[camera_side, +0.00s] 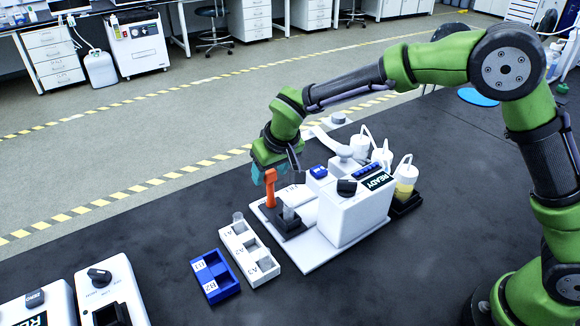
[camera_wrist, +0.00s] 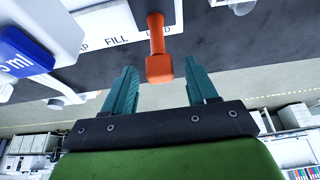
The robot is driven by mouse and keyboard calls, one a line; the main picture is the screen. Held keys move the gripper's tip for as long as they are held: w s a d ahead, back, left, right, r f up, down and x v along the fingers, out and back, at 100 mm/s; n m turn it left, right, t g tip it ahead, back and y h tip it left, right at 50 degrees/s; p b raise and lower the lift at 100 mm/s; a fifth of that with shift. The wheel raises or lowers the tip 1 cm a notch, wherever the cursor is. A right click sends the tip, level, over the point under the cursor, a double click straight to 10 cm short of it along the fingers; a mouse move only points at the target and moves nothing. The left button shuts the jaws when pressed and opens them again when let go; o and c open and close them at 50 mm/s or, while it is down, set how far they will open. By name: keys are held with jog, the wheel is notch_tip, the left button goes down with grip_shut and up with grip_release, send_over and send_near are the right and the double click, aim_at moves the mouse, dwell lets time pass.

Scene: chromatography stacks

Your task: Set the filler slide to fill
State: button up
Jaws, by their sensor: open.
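The filler slide's orange handle (camera_side: 270,188) stands up from a dark block at the front left of the white filler machine (camera_side: 345,217). In the wrist view the orange handle (camera_wrist: 159,62) lies between the two teal fingers of my gripper (camera_wrist: 160,72), with visible gaps on both sides. My gripper (camera_side: 268,173) is open around the handle's top in the side view. The white label strip (camera_wrist: 98,42) reads FILL in the middle. The handle's base is by the strip's right-hand word, which it partly covers; that word ends in D. The left word is partly cut off.
A white rack (camera_side: 250,255) and a blue rack (camera_side: 215,277) lie in front. Bottles (camera_side: 405,180) stand behind the machine, whose display (camera_side: 378,180) reads READY. A blue 3 ml part (camera_wrist: 22,52) is close at left.

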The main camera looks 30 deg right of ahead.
jog(key=shift+c, duration=0.4)
grip_shut()
jog(key=shift+d, duration=0.1)
jog(key=d, duration=0.7)
jog(key=shift+d, duration=0.15)
jog(key=shift+o, duration=0.4)
grip_release()
jog(key=v, duration=1.7)
